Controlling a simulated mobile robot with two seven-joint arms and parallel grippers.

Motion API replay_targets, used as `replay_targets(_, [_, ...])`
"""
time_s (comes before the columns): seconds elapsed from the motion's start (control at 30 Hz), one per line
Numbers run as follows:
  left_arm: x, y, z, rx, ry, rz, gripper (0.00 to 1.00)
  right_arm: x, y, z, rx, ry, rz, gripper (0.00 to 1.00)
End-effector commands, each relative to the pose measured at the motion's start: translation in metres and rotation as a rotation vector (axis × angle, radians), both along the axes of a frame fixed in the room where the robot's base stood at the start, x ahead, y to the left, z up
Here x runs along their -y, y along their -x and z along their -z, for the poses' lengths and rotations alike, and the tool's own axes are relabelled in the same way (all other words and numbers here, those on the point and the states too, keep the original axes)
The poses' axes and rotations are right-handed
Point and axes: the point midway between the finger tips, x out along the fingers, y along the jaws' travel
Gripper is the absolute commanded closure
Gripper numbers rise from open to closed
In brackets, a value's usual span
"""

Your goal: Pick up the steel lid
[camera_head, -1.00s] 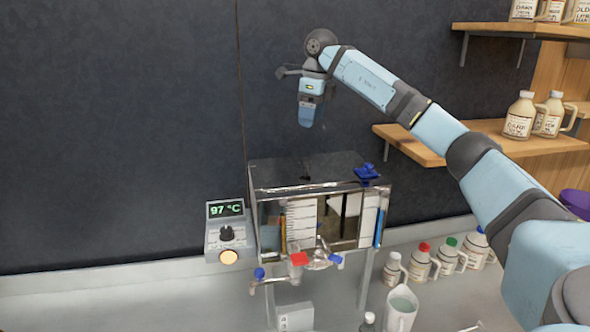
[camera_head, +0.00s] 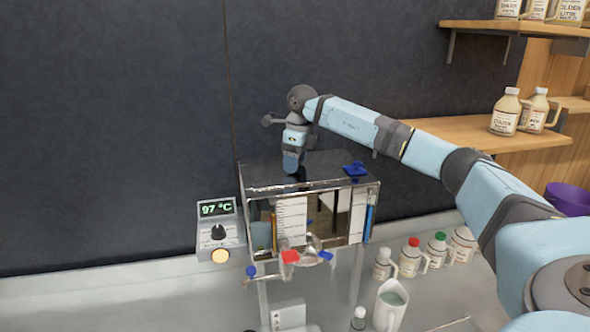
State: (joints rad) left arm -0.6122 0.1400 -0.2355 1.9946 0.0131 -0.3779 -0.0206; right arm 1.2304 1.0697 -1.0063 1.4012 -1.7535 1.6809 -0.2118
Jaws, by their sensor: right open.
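The steel lid (camera_head: 262,177) is the dark, shiny top of the boxy evaporator (camera_head: 321,256) in the middle of the head view. My right gripper (camera_head: 291,172) points down over the middle of the lid. It is open, and its tip is at or just above the lid's surface; I cannot tell whether it touches. The gripper hides the part of the lid behind it, and any handle there is not visible. My left gripper is not in view.
A controller (camera_head: 218,232) reading 97 °C stands left of the evaporator. A blue-handled fitting (camera_head: 355,169) sits at the top right. A white jug (camera_head: 390,305) and several small jugs stand at right. Wooden shelves (camera_head: 480,133) hold bottles behind my right arm.

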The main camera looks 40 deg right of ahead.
Motion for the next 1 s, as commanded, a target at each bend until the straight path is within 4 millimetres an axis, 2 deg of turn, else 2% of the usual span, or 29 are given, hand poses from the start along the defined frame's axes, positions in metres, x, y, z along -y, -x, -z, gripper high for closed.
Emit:
replay_targets(0.2, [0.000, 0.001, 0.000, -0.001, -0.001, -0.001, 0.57, 0.000, 0.000, 0.001, 0.000, 0.000, 0.000, 0.37])
replay_targets(0.47, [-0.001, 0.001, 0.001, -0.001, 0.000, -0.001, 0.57, 0.000, 0.000, 0.000, 0.000, 0.000, 0.000, 0.97])
replay_targets(0.77, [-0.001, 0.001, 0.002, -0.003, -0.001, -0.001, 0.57, 0.000, 0.000, -0.002, 0.002, -0.001, 0.000, 0.98])
replay_targets(0.87, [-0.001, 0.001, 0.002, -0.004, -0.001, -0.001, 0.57, 0.000, -0.001, -0.008, 0.003, -0.001, 0.000, 0.98])
replay_targets(1.0, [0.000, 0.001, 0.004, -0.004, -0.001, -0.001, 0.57, 0.000, -0.001, -0.026, 0.005, -0.001, 0.000, 0.98])
